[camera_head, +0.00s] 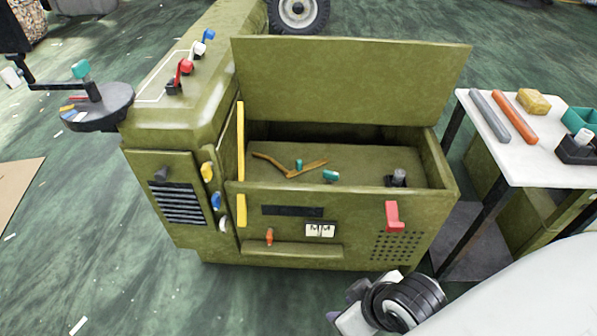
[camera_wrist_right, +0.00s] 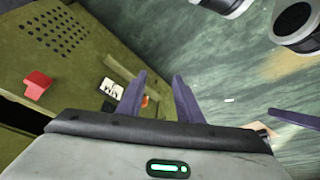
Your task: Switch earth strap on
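The olive-green chassis cabinet (camera_head: 190,135) stands in the middle of the head view with its box lid open. A brown-orange strap-like piece (camera_head: 290,167) lies inside the box beside a small teal knob (camera_head: 299,163). I cannot tell which part is the earth strap switch. The front panel has a small orange lever (camera_head: 269,236), a white label plate (camera_head: 320,230) and a red lever (camera_head: 394,215). My right gripper (camera_head: 340,304) is low in front of the panel, apart from it. In the wrist view its fingers (camera_wrist_right: 160,85) are spread and empty, with the orange lever (camera_wrist_right: 145,101) partly hidden behind one finger.
A white table (camera_head: 540,150) at the right holds a grey bar (camera_head: 489,115), an orange bar (camera_head: 514,116) and a yellow block (camera_head: 534,102). Blue, white and red levers (camera_head: 186,67) stand on the chassis top. The floor at the lower left is mostly clear.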

